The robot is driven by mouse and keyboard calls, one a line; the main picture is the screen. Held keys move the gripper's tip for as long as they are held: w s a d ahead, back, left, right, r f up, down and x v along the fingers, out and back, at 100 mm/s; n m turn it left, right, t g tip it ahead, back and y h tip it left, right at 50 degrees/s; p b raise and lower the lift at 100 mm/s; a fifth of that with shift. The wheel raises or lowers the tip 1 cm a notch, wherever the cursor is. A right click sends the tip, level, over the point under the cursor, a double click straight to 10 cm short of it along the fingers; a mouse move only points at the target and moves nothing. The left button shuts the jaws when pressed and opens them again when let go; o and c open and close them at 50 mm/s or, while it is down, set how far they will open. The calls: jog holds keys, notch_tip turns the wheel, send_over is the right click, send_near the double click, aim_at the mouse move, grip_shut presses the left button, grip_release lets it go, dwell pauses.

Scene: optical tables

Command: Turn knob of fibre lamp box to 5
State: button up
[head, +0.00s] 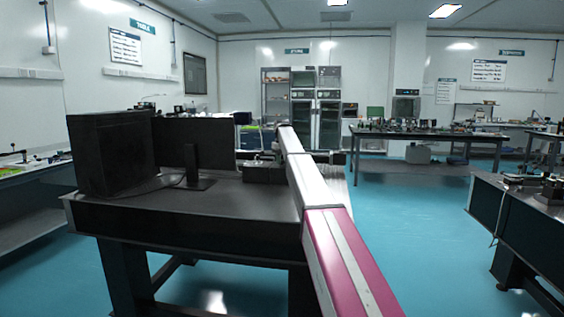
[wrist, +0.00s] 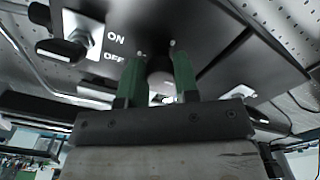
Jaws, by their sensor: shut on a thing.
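The fibre lamp box's dark front panel (wrist: 205,25) fills the upper middle of the wrist view. A rounded greyish knob (wrist: 160,80) sits on it between the two green fingers of my gripper (wrist: 158,57). The fingers are shut on the knob, one on each side. The knob's pointer and scale numbers cannot be read. In the head view a low dark box (head: 263,173), apparently the lamp box, stands on the dark table beside my arm. My gripper is hidden there.
A plate marked ON and OFF with a black switch (wrist: 62,50) is left of my gripper. A monitor (head: 195,143) and a black computer case (head: 112,152) stand on the dark table (head: 235,200). Blue floor (head: 420,220) is clear to the right.

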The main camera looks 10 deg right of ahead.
jog(key=m, duration=1.3)
jog(key=shift+a+m, duration=0.1)
jog(key=shift+m, duration=0.3)
jog(key=m, duration=0.7)
jog(key=shift+w, duration=0.1)
jog(key=m, duration=0.6)
jog(key=shift+w+m, duration=0.1)
jog(key=shift+m, duration=0.2)
jog(key=o, duration=0.9)
notch_tip(320, 180, up, 11)
jog(key=shift+f, duration=0.1)
